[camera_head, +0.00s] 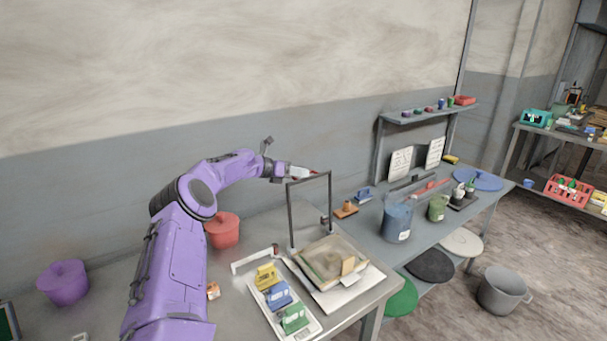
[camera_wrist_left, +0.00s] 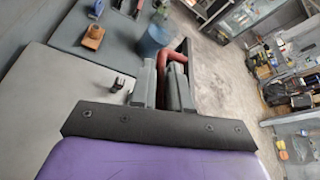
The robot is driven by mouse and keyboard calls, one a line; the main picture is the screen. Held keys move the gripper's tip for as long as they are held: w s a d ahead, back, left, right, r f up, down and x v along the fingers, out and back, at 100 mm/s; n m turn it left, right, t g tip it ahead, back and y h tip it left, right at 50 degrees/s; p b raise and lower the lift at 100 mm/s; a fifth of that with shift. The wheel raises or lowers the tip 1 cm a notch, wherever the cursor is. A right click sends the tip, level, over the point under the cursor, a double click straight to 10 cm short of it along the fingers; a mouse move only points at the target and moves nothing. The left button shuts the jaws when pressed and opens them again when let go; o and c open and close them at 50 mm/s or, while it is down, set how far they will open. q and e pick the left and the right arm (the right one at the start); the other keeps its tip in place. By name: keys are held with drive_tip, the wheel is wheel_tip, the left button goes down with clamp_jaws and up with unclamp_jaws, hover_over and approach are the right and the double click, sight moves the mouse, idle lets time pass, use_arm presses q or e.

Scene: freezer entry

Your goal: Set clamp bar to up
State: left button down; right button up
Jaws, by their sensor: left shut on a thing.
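The clamp bar (camera_head: 329,205) is a thin dark frame standing upright behind a board with a tan sheet (camera_head: 330,258) on the table. My left gripper (camera_head: 303,173) is at the top of this frame, and a bit of red shows at its fingertips. The fingers hide part of the grip. My right gripper is in neither view.
A white tray (camera_head: 262,301) holds yellow, blue and green items. A red pot (camera_head: 222,231) and a purple pot (camera_head: 64,283) stand near the wall. A blue bucket (camera_head: 397,224) and a green can (camera_head: 437,208) are on the right. Open air surrounds the frame.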

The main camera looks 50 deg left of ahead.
use_arm(q)
drive_tip(key=shift+s+f, duration=0.15)
drive_tip(key=shift+f, duration=0.25)
drive_tip(key=c, duration=1.2)
unclamp_jaws()
drive_tip(key=shift+o, duration=0.2)
drive_tip(key=v, duration=1)
drive_tip(key=shift+r, duration=0.35)
drive_tip(key=shift+s+a, duration=0.1)
drive_tip(key=shift+s, duration=0.05)
